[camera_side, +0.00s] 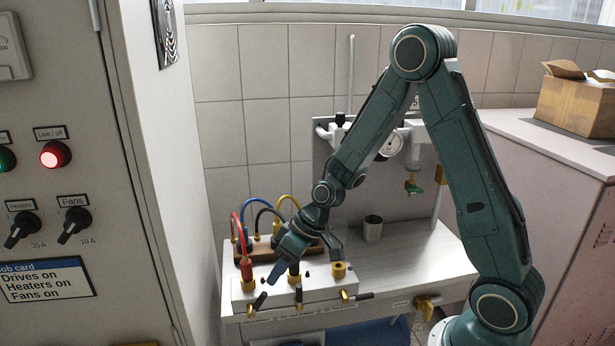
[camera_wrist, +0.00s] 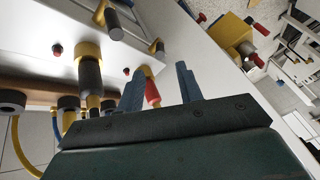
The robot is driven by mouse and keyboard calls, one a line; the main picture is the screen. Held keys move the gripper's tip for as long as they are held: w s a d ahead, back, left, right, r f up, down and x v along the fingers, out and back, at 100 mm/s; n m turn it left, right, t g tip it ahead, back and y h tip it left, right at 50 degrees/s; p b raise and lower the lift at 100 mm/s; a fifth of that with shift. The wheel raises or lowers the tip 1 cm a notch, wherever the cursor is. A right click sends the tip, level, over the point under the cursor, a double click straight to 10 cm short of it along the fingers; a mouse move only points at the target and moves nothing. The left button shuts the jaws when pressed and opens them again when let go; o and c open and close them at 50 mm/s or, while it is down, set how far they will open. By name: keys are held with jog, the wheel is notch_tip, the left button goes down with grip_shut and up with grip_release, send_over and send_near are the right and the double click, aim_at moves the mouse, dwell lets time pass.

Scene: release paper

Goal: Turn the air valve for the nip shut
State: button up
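A white valve block (camera_side: 318,288) lies along the front of the bench, with three small brass valves on its front face. The left valve handle (camera_side: 259,300) is slanted, the middle handle (camera_side: 299,295) points roughly downward, and the right handle (camera_side: 361,296) lies nearly sideways. I cannot read their labels, so I cannot tell which one is the nip's. A red and yellow fitting (camera_wrist: 152,92) shows close by the left finger. Nothing appears gripped.
Red (camera_side: 238,228), blue, black and yellow hoses rise behind the block. A metal cup (camera_side: 372,228) stands on the bench at the back. A gauge (camera_side: 390,146) hangs on the rear panel, and another brass valve (camera_side: 425,305) is at the bench's front edge. A cabinet (camera_side: 75,170) stands left.

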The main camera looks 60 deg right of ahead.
jog(key=shift+v, duration=2.85)
jog(key=shift+f, duration=0.1)
jog(key=c, duration=0.7)
jog(key=shift+w+f+n+g, duration=0.2)
jog(key=shift+w+n+g, duration=0.1)
jog(key=shift+w+n, duration=0.15)
grip_shut()
jog(key=w+a+n+g+h, duration=0.4)
jog(key=w+a+g+h, duration=0.1)
jog(key=w, duration=0.4)
jog(key=shift+a+r+g, duration=0.2)
jog(key=shift+a+g, duration=0.6)
jog(key=shift+a, duration=0.35)
